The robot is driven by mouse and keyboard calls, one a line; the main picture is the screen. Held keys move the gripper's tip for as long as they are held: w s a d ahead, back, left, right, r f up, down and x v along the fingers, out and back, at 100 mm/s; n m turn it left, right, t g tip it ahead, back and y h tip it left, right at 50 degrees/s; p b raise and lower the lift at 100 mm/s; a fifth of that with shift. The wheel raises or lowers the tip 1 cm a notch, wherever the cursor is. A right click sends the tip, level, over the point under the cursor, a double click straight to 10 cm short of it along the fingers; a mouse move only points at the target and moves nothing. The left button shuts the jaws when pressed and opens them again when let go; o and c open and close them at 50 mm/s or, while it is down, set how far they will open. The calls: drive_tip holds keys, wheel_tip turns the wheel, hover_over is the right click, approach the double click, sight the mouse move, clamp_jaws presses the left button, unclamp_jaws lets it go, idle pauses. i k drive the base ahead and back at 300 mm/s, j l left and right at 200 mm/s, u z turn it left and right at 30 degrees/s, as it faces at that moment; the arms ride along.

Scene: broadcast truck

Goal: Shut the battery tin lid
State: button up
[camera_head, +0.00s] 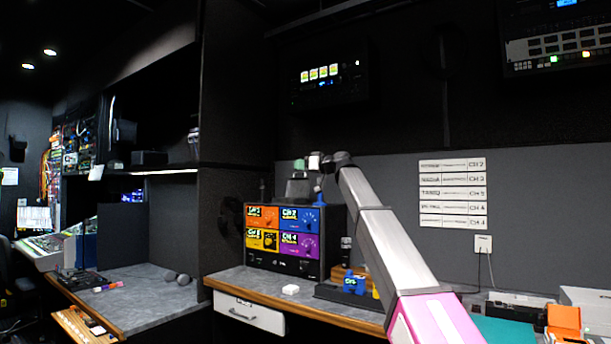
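My arm rises from the lower right and bends over at the top. My gripper (299,199) hangs above the black box with four coloured panels (283,232), small and dark. I cannot make out its fingers or any gap between them. I cannot pick out the battery tin or its lid for certain. A low grey case with a dark top (516,300) and an orange box (564,318) stand on the right of the desk, but neither is clearly a tin.
A wooden-edged desk (262,293) runs along the wall. A small white block (290,289) lies on it. Blue and yellow items (354,283) sit in a dark tray left of my arm. A wall socket (483,243) has hanging cables. A closed white drawer (249,312) is below.

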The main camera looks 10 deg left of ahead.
sight(297, 186)
drive_tip(key=i, duration=1.65)
